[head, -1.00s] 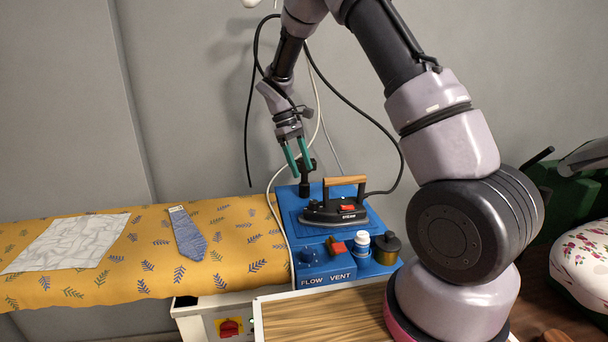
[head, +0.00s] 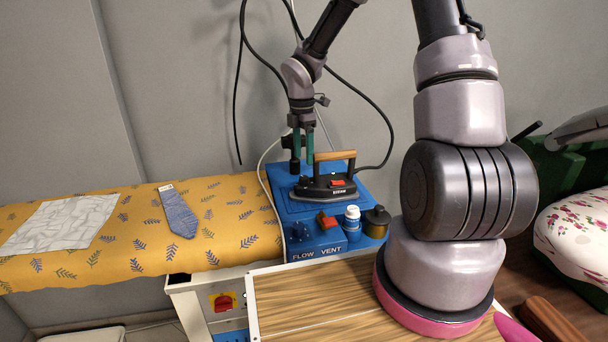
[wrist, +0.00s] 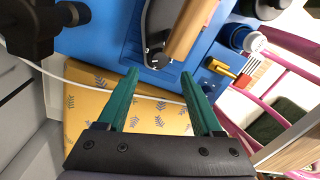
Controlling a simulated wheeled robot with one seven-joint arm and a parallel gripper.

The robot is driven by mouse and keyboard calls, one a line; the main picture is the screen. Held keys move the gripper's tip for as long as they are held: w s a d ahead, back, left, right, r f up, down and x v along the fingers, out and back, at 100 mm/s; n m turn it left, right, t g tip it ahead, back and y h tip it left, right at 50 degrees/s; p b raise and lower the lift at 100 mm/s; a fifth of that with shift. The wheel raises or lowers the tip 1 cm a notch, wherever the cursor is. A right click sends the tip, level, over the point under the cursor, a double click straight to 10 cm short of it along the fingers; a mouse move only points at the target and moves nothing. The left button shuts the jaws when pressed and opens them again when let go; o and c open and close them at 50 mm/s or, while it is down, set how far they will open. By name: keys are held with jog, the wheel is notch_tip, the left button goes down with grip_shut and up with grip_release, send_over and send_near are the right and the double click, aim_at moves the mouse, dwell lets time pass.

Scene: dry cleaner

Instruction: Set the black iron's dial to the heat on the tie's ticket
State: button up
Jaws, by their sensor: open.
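The black iron (head: 326,188) with a wooden handle stands on the blue unit (head: 278,211) in the head view. Part of the black iron (wrist: 160,30) also shows at the top of the wrist view. My gripper (head: 303,166) has green fingers pointing down, open and empty, just behind and left of the iron. It also shows open in the wrist view (wrist: 162,92).
A black post (head: 295,164) stands by my fingers. Cables hang behind. A wooden top (head: 310,295) in front is clear.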

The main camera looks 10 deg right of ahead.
aim_at(304, 177)
notch_tip(304, 177, down, 7)
jog(key=shift+s+f, duration=0.1)
jog(key=shift+s, duration=0.05)
grip_shut()
